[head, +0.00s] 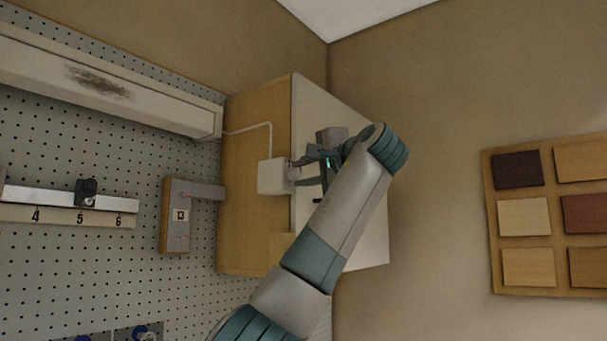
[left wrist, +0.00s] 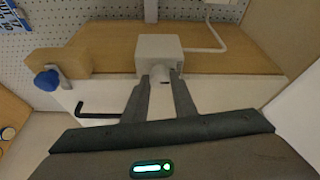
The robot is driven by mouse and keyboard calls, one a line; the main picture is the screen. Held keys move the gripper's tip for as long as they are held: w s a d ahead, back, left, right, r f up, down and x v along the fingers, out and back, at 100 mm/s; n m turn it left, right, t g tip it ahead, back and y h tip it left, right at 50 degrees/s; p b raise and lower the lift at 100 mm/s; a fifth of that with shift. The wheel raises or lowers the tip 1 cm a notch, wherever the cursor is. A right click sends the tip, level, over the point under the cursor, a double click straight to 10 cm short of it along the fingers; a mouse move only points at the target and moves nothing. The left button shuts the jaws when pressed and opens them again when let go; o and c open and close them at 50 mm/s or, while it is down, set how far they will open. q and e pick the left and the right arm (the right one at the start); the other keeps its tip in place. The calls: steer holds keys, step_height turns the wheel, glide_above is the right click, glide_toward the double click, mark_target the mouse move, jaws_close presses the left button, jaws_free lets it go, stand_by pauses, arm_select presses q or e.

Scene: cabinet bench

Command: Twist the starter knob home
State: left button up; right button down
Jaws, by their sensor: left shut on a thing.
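A white box (head: 273,177) with a cable sits on the wooden face of the cabinet in the head view. It also shows at the top middle of the left wrist view (left wrist: 158,50). The starter knob (left wrist: 159,72) is a small pale piece on the box's near side. My left gripper (head: 297,174) reaches it from the right in the head view. In the left wrist view its two dark fingers (left wrist: 162,84) stand on either side of the knob, shut on it. The fingertips hide part of the knob, so its turn angle cannot be told. My right gripper is not in view.
A black L-shaped rod (left wrist: 95,113) and a blue knob (left wrist: 46,80) stick out left of the box in the left wrist view. A bracket marked 13 (head: 180,232) and a rail with numbers (head: 65,198) are on the pegboard. Wood samples (head: 524,216) hang far right.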

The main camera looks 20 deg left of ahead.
mark_target(300, 175)
arm_select(q)
steer(key=shift+f, duration=0.1)
stand_by(0.3)
steer(key=o, duration=1)
steer(key=shift+w, duration=0.1)
steer(key=shift+o, duration=0.2)
steer(key=shift+b+v, duration=0.5)
steer(key=shift+v, duration=0.4)
steer(key=shift+b+v, duration=0.45)
steer(key=shift+v, duration=0.65)
steer(key=b+v, duration=0.4)
steer(key=v, duration=0.9)
steer(key=shift+d, duration=0.3)
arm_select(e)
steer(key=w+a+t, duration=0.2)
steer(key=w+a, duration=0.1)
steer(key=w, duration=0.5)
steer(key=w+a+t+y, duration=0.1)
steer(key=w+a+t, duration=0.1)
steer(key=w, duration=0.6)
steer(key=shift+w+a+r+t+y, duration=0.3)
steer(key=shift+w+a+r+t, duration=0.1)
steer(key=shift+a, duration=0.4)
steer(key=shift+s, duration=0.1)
